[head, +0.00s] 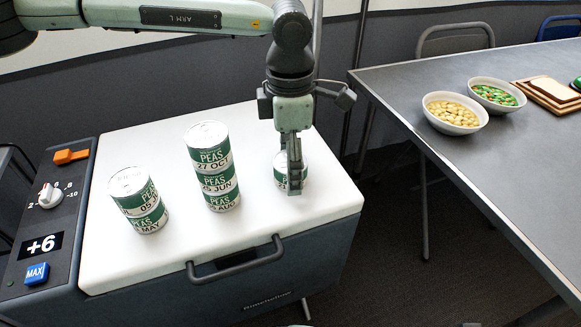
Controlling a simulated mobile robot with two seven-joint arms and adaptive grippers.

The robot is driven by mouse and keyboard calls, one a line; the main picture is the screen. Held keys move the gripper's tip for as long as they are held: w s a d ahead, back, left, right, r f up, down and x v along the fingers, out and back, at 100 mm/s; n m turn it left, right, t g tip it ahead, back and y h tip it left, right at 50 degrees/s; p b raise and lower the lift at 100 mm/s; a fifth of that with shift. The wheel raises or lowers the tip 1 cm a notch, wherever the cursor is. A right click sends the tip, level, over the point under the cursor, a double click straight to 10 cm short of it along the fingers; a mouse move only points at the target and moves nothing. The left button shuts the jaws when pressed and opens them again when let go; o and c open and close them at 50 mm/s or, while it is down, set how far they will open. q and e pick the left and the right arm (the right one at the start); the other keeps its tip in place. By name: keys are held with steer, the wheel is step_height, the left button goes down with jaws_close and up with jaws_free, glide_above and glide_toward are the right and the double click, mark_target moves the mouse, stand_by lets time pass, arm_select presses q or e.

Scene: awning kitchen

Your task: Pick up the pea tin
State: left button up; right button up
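Pea tins with green and white labels stand on the white lid of a cool box. A single tin (304,178) is at the right, partly hidden behind my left gripper (293,182). My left gripper points down over it, with one finger in front of its near side. The other finger is hidden, so I cannot tell whether the grip is closed on the tin. A stack of three tins (213,165) stands in the middle, its top label reading 27 OCT. A shorter stack of two tins (135,200) stands at the left. My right gripper is not in view.
The cool box (250,225) has a front handle (235,264) and a control panel (45,225) at its left. A grey table (470,165) to the right holds two bowls, one yellowish (455,112) and one green (497,95), and wooden boards (548,95). The lid's front right is clear.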

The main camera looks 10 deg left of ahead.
arm_select(q)
steer(key=c, duration=1.3)
step_height(320, 180, up, 10)
steer(key=shift+f, duration=0.2)
steer(key=shift+c, duration=0.2)
steer(key=shift+r, duration=0.25)
steer(key=shift+s, duration=0.1)
